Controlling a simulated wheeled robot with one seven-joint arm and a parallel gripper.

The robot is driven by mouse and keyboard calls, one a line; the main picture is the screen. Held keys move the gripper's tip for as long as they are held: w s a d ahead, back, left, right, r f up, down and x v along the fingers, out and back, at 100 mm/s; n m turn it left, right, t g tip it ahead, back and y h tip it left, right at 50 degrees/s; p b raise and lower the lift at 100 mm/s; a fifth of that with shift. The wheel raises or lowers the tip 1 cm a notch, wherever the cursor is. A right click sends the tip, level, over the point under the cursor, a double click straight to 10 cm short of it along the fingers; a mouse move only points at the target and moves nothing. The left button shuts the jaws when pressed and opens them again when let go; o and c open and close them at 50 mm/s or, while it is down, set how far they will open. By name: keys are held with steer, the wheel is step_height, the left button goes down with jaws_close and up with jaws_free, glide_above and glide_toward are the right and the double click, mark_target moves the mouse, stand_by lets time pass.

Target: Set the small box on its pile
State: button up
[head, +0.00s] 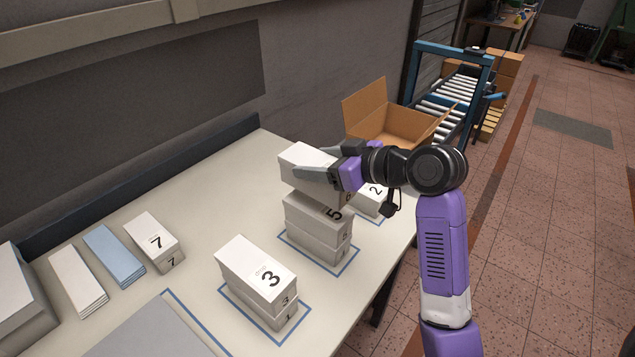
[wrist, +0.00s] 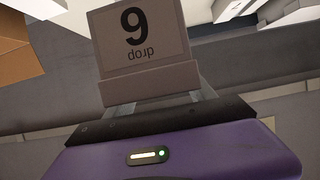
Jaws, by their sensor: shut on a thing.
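My gripper (head: 325,172) is shut on a small white box (head: 303,157). In the wrist view this box (wrist: 138,38) shows a large digit and the word "drop" upside down, so it reads as 6. In the head view the held box is over the pile of white boxes marked 5 (head: 318,222), which stands inside a blue outline. The fingers hide part of the held box, and I cannot tell whether it touches the pile. A pile with box 3 (head: 255,268) on top of box 1 stands nearer, in its own outline.
Box 2 (head: 368,200) stands behind the 5 pile, partly hidden by my arm. Box 7 (head: 153,238), a blue stack (head: 113,252) and a white stack (head: 77,280) lie at left. An open carton (head: 395,122) and a roller conveyor (head: 450,92) are beyond the table.

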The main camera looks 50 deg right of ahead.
steer(key=shift+f, duration=2.65)
steer(key=shift+f, duration=0.1)
steer(key=shift+f, duration=0.15)
steer(key=o, duration=1.6)
steer(key=shift+c, duration=0.2)
steer(key=shift+r, duration=0.25)
steer(key=b+v, duration=0.1)
steer(key=v, duration=1.1)
steer(key=shift+d, duration=0.1)
